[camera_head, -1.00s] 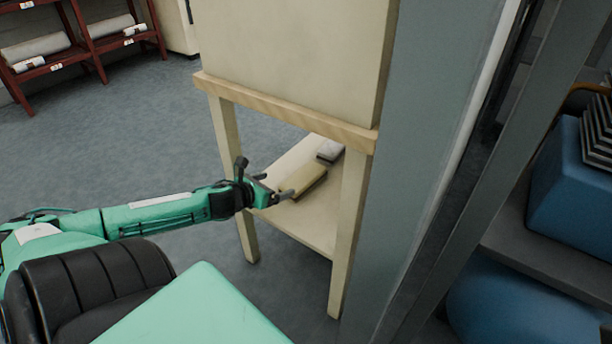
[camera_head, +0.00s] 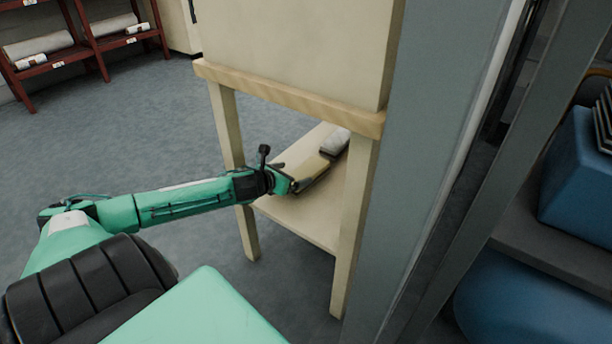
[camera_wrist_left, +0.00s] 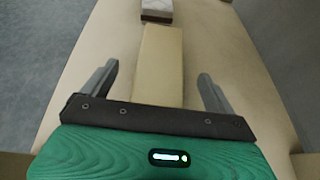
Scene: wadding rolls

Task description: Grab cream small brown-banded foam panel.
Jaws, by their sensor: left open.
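A cream foam panel (camera_head: 314,168) lies on the lower shelf (camera_head: 300,218) of the wooden stand. In the left wrist view the panel (camera_wrist_left: 161,55) runs lengthwise between the two spread fingers, with a gap on each side. Its near end is hidden by the gripper body, and no brown band can be made out on it. My left gripper (camera_head: 297,182) is open at the panel's near end, under the stand's upper board. My right gripper is not in view.
A greyish-white block with a brown side (camera_wrist_left: 157,10) lies beyond the panel; it also shows in the head view (camera_head: 336,141). The stand's legs (camera_head: 355,225) and upper board (camera_head: 285,92) frame the shelf. A grey post (camera_head: 425,150) stands close right.

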